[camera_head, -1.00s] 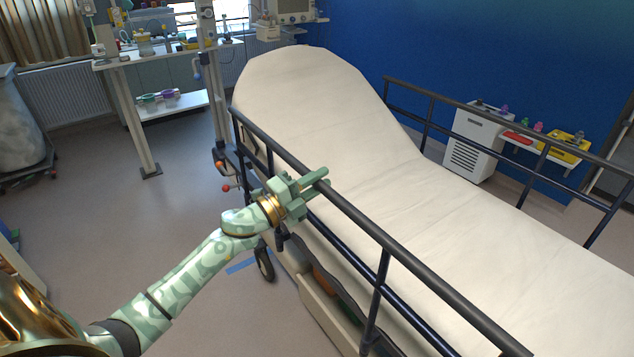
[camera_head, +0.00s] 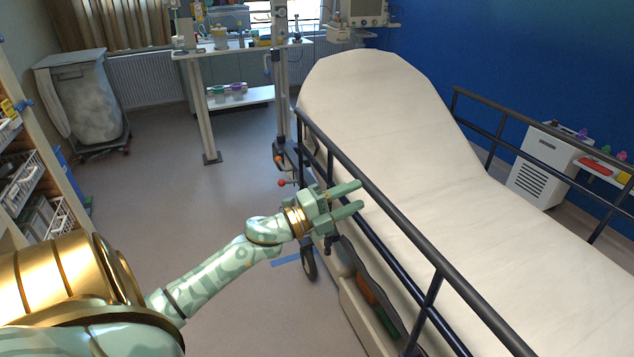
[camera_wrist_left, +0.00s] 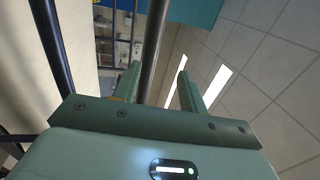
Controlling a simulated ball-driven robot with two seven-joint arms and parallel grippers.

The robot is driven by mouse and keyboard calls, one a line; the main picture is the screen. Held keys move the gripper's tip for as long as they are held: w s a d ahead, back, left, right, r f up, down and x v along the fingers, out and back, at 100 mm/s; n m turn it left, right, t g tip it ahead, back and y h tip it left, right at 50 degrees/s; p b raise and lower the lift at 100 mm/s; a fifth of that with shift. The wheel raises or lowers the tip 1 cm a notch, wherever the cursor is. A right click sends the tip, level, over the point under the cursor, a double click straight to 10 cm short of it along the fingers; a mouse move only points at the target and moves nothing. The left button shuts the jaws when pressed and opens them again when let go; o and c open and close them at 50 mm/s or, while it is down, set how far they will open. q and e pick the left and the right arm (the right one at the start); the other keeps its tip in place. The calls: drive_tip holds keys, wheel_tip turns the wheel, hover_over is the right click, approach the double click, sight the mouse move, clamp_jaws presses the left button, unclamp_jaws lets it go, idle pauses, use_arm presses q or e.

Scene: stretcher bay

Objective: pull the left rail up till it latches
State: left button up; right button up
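The left rail (camera_head: 420,240) is a dark tubular side rail along the near side of the stretcher (camera_head: 400,130). Its top bar runs beside the pale mattress. My left gripper (camera_head: 361,195) is at the rail's outer side, fingers apart and pointing across towards the bar. The upper fingertip overlaps the top bar in the picture; I cannot tell if it touches. In the left wrist view, a dark bar (camera_wrist_left: 155,40) passes in line with the gap between the open fingers, with nothing gripped. My right gripper is out of view. The rail's latch cannot be made out.
The far rail (camera_head: 505,115) stands along the other side by the blue wall. A wheeled pole (camera_head: 281,75) and a red-knobbed lever (camera_head: 283,183) are near the head end. A bench (camera_head: 190,56), a bin (camera_head: 88,100) and shelves (camera_head: 25,165) stand left. The floor between is clear.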

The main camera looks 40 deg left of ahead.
use_arm(q)
drive_tip(key=v, duration=1)
drive_tip(key=shift+b, duration=0.4)
drive_tip(key=shift+w, duration=0.1)
